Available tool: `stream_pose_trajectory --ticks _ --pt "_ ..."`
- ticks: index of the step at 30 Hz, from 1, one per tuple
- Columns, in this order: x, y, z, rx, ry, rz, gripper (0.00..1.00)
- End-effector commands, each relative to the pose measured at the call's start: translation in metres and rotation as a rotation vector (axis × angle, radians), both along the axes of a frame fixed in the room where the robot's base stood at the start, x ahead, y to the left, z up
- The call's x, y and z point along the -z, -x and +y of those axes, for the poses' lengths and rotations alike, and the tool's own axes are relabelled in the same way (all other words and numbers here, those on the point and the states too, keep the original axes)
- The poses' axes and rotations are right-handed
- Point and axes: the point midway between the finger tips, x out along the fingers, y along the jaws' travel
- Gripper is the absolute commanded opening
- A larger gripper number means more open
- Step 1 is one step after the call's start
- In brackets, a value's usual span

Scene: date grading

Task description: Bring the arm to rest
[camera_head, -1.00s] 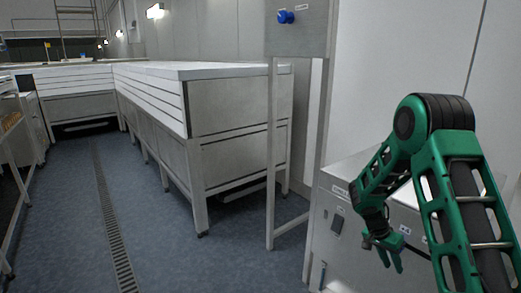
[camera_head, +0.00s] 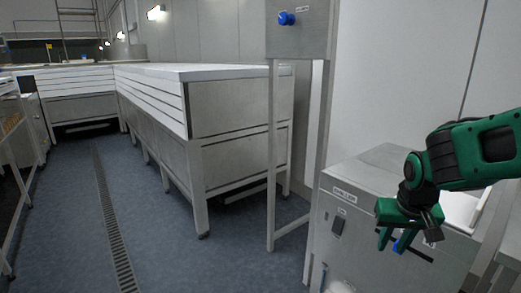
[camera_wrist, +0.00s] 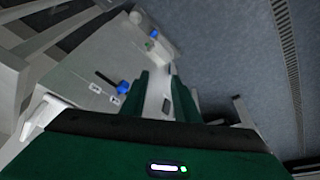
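My arm, green and black, reaches in from the right edge of the head view. My gripper (camera_head: 394,241) hangs from it, pointing down in front of the steel cabinet (camera_head: 345,225). In the wrist view the two green fingers (camera_wrist: 162,78) stand apart with a gap between them, and nothing is held. Part of the cabinet and the floor show beyond them. Whether the gripper touches the cabinet cannot be told.
The cabinet carries a black handle and blue knob (camera_wrist: 122,87). A steel post panel with a blue button (camera_head: 286,18) stands behind it. A long white-topped bench (camera_head: 215,72) runs along the wall. The blue floor with a drain grate (camera_head: 112,225) is clear at left.

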Motion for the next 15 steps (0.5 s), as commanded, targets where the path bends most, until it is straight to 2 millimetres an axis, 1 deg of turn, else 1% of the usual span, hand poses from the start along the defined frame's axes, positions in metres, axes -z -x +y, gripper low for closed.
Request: stream_pose_trajectory --ticks 1,3,9,10,11,12,14,15 --pt "-0.007 0.011 0.006 -0.036 -0.005 -0.016 0.28" --pt "-0.014 0.025 0.014 -0.09 -0.01 -0.033 0.28" --pt "-0.028 0.06 0.035 -0.229 -0.02 -0.078 0.28" --pt "-0.027 0.067 0.027 -0.212 -0.02 -0.065 0.28" --pt "-0.024 0.076 0.012 -0.164 -0.023 -0.035 0.28" --pt "-0.021 0.09 -0.004 -0.109 -0.028 0.002 0.28" --pt "-0.018 0.111 -0.024 -0.031 -0.038 0.055 0.28" --pt "-0.016 0.127 -0.036 0.022 -0.049 0.09 0.28"
